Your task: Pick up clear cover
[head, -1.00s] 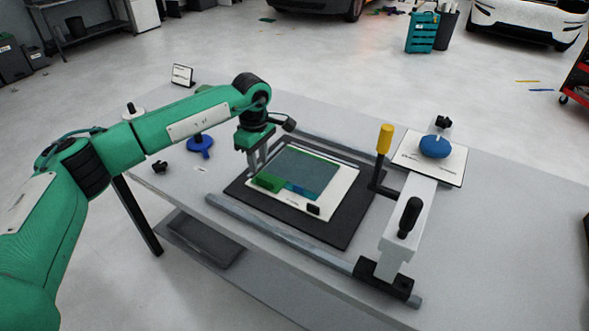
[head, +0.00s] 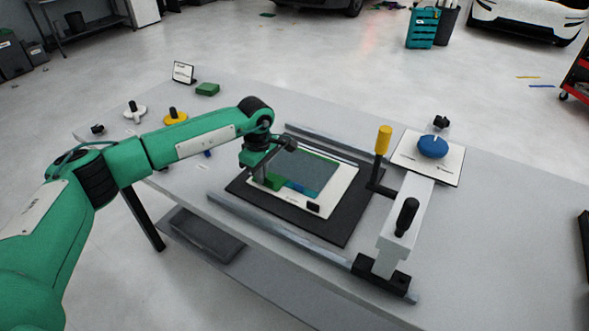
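A dark, see-through greenish sheet (head: 312,173), which looks like the clear cover, lies flat on a white board (head: 324,199) on a black base plate (head: 335,229). A small green block (head: 274,181) and a blue strip (head: 298,189) are along its near edge. My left gripper (head: 262,180) points down at the left corner of the white board, close beside the green block. Its fingers are small and partly hidden; I cannot tell whether they are open or touch anything. My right gripper is not in view.
Metal rails (head: 279,234) run along both sides of the base plate. A grey slide bar with a black handle (head: 406,216) and a yellow-topped lever (head: 383,140) stands to the right. Yellow (head: 175,116) and white (head: 134,111) knobs stand at the back left.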

